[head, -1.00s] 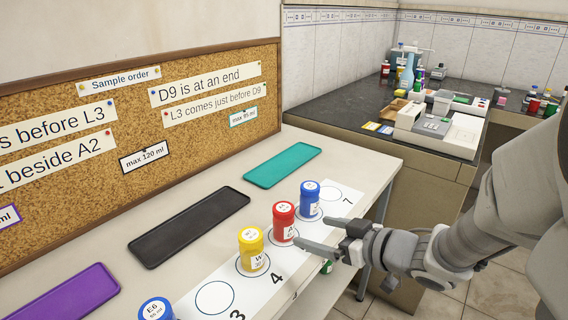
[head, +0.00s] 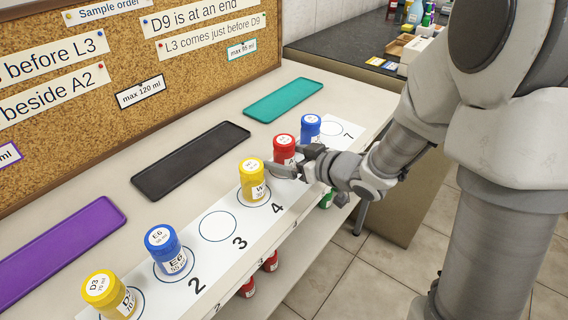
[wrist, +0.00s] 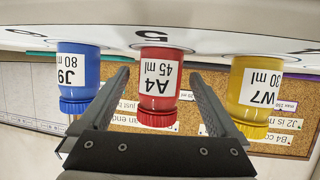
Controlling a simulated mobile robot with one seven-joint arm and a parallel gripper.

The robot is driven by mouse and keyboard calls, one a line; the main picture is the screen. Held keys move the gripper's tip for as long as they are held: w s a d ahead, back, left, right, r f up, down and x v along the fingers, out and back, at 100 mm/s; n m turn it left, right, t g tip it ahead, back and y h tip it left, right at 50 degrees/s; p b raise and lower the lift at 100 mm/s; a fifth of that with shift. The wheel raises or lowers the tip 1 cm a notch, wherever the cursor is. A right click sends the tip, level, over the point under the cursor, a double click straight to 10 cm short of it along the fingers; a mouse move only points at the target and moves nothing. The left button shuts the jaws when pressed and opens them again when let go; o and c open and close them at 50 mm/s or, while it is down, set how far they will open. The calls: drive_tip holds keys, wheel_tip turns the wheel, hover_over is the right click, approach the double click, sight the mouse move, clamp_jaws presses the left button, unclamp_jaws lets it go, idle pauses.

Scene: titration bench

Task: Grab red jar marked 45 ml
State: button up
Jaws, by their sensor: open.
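The red jar (wrist: 159,84) is labelled A4, 45 ml, and appears upside down in the wrist view, centred between my open fingers. In the head view the red jar (head: 284,147) stands on the numbered white strip, partly hidden by my gripper (head: 292,162). My gripper (wrist: 157,95) is open, its two fingers on either side of the jar with gaps visible. Whether the fingertips reach fully past the jar is hard to tell.
A blue jar J9 (wrist: 78,75) and a yellow jar W7 (wrist: 255,92) flank the red jar closely. Blue E6 (head: 165,250) and yellow D3 (head: 108,293) stand farther left on the strip. Purple (head: 60,250), black (head: 190,160) and teal (head: 284,99) trays lie behind.

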drive_tip(key=shift+w+a+f, duration=0.15)
drive_tip(key=shift+w+a, duration=0.15)
drive_tip(key=c, duration=1.5)
